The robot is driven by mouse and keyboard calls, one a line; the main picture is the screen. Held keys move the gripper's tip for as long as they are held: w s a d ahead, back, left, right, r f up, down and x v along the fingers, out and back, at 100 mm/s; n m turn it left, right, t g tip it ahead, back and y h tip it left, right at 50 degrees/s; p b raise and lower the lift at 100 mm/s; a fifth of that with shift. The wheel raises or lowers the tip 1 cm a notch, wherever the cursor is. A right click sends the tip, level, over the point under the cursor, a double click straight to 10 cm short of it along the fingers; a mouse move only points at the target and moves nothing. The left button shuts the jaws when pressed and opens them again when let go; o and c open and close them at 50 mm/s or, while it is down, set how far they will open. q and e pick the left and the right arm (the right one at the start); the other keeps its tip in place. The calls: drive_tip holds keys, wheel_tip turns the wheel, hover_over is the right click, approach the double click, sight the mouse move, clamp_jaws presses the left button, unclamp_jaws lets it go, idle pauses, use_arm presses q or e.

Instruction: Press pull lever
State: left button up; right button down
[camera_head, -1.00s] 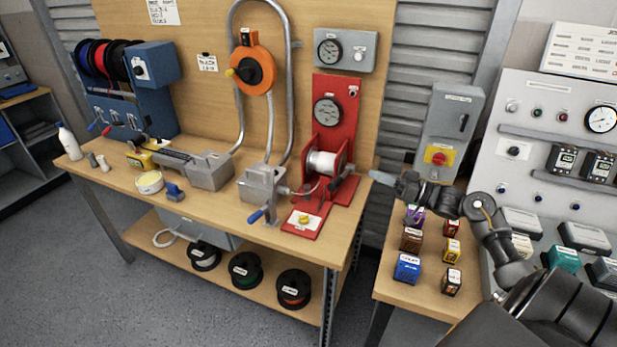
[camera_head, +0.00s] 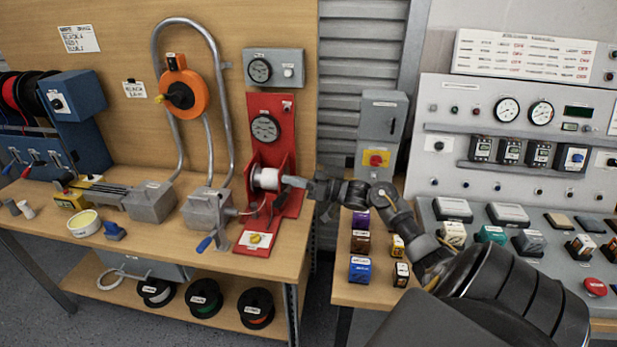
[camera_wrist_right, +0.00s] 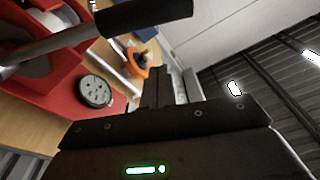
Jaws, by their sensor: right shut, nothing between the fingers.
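A red winding stand (camera_head: 270,125) holds a white spool (camera_head: 266,178), and a lever with a dark grip (camera_head: 280,201) is on its right side. In the right wrist view a lever with a thick black grip (camera_wrist_right: 145,17) crosses the upper left in front of the red stand (camera_wrist_right: 45,105). My right gripper (camera_head: 288,182) is shut and empty, close to the right of the spool and just above the dark grip. Its fingers also show in the wrist view (camera_wrist_right: 158,85), below the black grip; I cannot tell whether they touch it. My left gripper is not in view.
A grey switch box (camera_head: 382,125) stands behind my right arm. Small coloured boxes (camera_head: 360,268) lie on the right table. A control panel (camera_head: 520,90) is at the right.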

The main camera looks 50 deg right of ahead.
drive_tip(key=shift+r+x, duration=0.2)
drive_tip(key=shift+x, duration=0.85)
drive_tip(key=f, duration=0.1)
drive_tip(key=s+f+p, duration=0.1)
drive_tip(key=f, duration=0.2)
drive_tip(key=shift+s+a+f, duration=0.1)
drive_tip(key=shift+s+a, duration=0.2)
drive_tip(key=shift+s, duration=0.05)
